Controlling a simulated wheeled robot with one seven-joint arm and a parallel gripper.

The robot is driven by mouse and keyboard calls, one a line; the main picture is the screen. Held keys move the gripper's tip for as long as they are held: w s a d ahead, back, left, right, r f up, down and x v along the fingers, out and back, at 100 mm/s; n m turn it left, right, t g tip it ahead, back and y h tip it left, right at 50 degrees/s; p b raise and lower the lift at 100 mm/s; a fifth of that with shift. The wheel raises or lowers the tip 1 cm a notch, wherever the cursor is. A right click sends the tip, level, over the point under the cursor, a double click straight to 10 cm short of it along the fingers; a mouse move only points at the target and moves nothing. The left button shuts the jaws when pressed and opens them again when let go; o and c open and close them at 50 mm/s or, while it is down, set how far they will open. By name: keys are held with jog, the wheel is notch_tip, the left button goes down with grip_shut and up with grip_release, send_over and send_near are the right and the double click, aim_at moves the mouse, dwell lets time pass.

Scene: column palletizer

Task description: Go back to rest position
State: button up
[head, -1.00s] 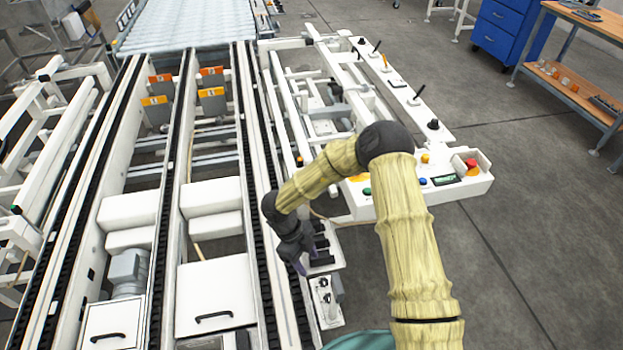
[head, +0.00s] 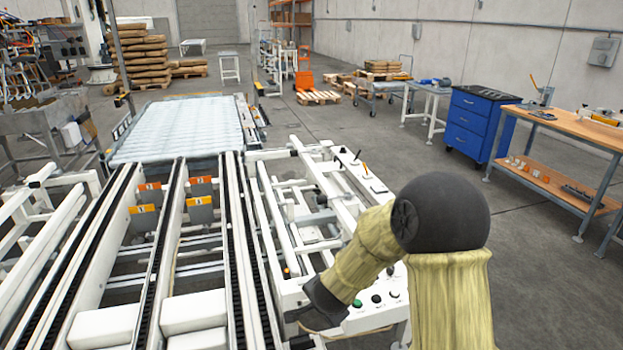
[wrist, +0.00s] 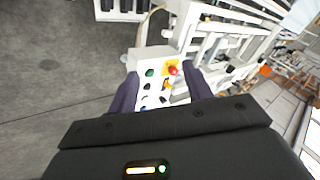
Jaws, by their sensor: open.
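My arm bends at a dark elbow in the lower right of the head view, with its dark wrist end low over the white control panel (head: 372,318). The jaws are not clearly seen there. In the wrist view my gripper (wrist: 163,76) shows two dark fingers spread apart, with nothing between them. Beyond the fingers is the control panel, with a red emergency button (wrist: 173,70) on a yellow base and several coloured buttons. I cannot tell the exact gap to the panel.
The palletizer's rails (head: 160,235) and roller conveyor (head: 180,125) fill the left. A blue drawer cabinet (head: 474,125) and a wooden workbench (head: 570,131) stand at the right. Grey floor (head: 520,225) is open between the machine and the bench. Stacked sacks (head: 140,55) are at the back.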

jog(key=s+d+r+n+g, duration=0.1)
jog(key=s+d+r+n, duration=0.1)
jog(key=s, duration=0.4)
jog(key=s+d+r+n+g, duration=0.1)
jog(key=s+d+r+n, duration=0.2)
jog(key=s+d, duration=0.3)
jog(key=s+d+r+n+g+p, duration=0.1)
jog(key=s+d+r+n+g, duration=0.1)
jog(key=s, duration=0.5)
jog(key=d+r+n, duration=0.1)
jog(key=d+n, duration=0.1)
jog(key=n, duration=0.1)
jog(key=shift+s+d+h, duration=0.15)
jog(key=shift+d+h, duration=0.25)
